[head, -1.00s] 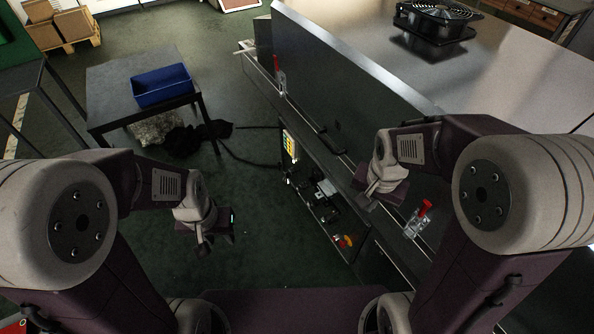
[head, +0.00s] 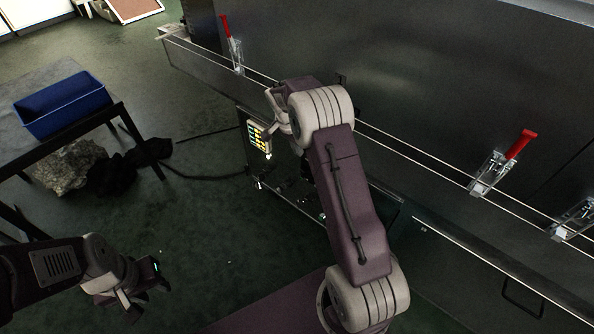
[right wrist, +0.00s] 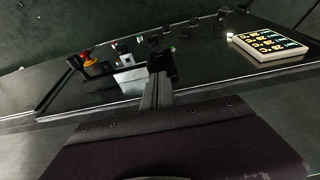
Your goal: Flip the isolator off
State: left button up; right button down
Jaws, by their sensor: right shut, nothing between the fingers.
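In the right wrist view, a red and yellow switch knob (right wrist: 85,57) stands on the dark panel (right wrist: 205,62) at the upper left. It looks like the isolator, but its setting is too small to tell. My right gripper (right wrist: 161,64) is shut and empty, in front of the panel, right of the knob and apart from it. In the head view my right arm hides the knob and the right gripper's fingers. My left gripper (head: 142,292) hangs over the floor at the lower left, far from the panel; its jaw gap is unclear.
A display unit (head: 258,135) with yellow and green labels juts from the panel; it also shows in the right wrist view (right wrist: 268,46). Red-handled clamps (head: 518,145) line the machine ledge. A blue bin (head: 62,105) sits on a table at left.

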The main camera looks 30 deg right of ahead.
aim_at(304, 169)
jog(key=shift+a, duration=0.1)
jog(key=b+x, duration=0.3)
jog(key=x, duration=0.7)
jog(key=shift+b, duration=0.3)
